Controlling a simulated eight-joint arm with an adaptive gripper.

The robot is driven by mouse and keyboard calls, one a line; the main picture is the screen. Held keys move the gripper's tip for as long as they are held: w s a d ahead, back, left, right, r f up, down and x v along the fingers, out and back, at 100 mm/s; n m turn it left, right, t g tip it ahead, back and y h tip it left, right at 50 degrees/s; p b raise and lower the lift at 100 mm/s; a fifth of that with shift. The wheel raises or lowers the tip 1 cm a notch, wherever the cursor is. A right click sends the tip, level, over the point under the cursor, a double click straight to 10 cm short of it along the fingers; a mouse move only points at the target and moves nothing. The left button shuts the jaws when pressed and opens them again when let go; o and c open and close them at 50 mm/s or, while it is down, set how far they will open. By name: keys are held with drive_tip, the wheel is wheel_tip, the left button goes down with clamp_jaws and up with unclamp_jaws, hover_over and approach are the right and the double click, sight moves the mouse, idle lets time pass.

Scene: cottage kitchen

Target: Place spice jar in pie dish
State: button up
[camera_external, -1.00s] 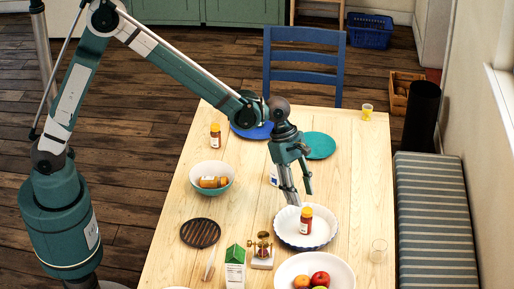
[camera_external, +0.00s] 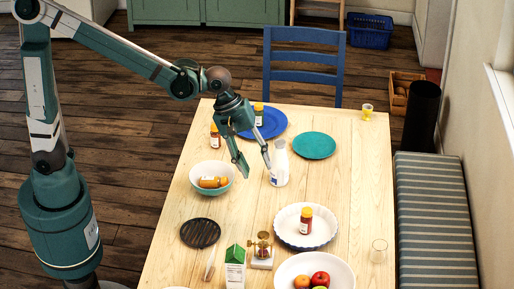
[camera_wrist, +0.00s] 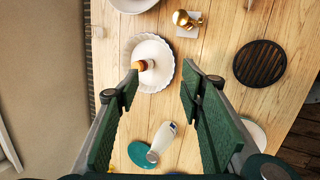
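In the wrist view the jar (camera_wrist: 139,66) is seen from above inside the dish (camera_wrist: 160,74). My gripper (camera_external: 256,168) is open and empty, above the table between the bowl and the white bottle, behind and left of the dish. Its fingers (camera_wrist: 160,88) are spread wide in the wrist view. Other similar jars stand left of the blue plate (camera_external: 215,142) and on the blue plate (camera_external: 259,118), and one lies in the bowl (camera_external: 208,183).
The white bottle (camera_external: 280,170) stands close to my gripper's right. The table's right side is mostly clear.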

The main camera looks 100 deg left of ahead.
drive_tip(key=s+d+r+m+t, duration=0.1)
drive_tip(key=s+d+r+m, duration=0.1)
drive_tip(key=s+m, duration=0.7)
drive_tip(key=s+d+r+m+t+y, duration=0.1)
drive_tip(key=s+m, duration=0.8)
drive_tip(key=s, duration=1.3)
drive_tip(key=shift+d+r+m+y, duration=0.3)
drive_tip(key=shift+d+r, duration=0.05)
drive_tip(key=shift+r, duration=0.1)
